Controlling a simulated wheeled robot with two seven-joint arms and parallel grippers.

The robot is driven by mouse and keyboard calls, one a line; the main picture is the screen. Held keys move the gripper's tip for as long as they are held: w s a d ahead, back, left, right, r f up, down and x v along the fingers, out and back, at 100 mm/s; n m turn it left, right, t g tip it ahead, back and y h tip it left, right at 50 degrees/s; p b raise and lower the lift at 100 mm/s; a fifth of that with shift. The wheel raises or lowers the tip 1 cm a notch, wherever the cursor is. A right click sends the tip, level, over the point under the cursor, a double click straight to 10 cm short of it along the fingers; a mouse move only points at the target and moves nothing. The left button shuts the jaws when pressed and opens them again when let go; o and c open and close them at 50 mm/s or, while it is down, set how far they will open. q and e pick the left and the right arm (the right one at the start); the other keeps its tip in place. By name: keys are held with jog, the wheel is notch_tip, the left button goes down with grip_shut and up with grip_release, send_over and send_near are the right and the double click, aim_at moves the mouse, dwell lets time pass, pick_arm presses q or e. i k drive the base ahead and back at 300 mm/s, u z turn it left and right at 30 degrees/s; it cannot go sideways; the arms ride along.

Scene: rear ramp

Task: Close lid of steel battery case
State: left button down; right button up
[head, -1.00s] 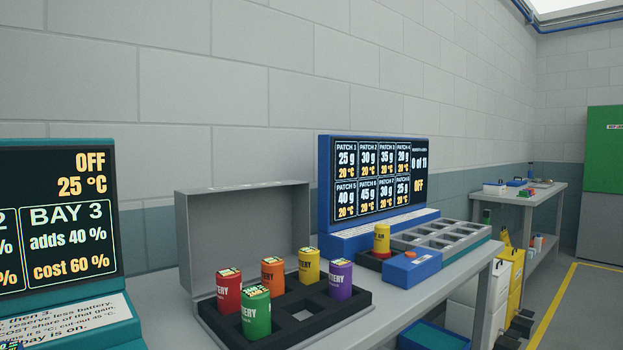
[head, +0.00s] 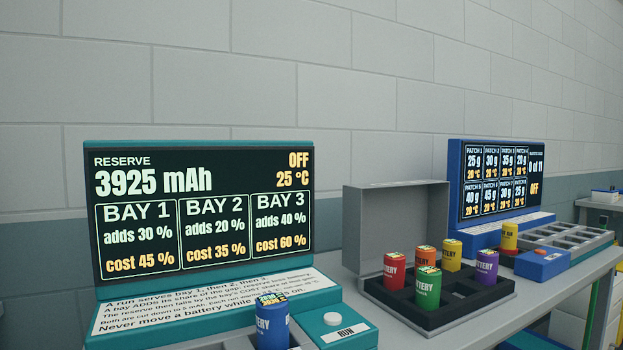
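The steel battery case (head: 480,312) stands open on the bench at the right of the head view. Its grey lid (head: 402,222) is raised upright at the back of the case. The case has a black insert holding red (head: 394,270), green (head: 428,288), orange (head: 426,258), yellow (head: 452,254) and purple (head: 487,266) batteries, and some slots are empty. The batteries stand above the insert. Neither of my grippers is in view.
A teal charging station with a screen (head: 205,210) stands left of the case. A blue battery (head: 272,322) stands there beside the RUN button box (head: 346,332). A blue patch station (head: 500,240), a yellow battery (head: 510,236) and a grey tray (head: 570,238) stand right of the case.

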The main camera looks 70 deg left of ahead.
aim_at(379, 219)
jog(key=z, duration=0.1)
jog(key=k, duration=0.4)
jog(key=u, duration=0.9)
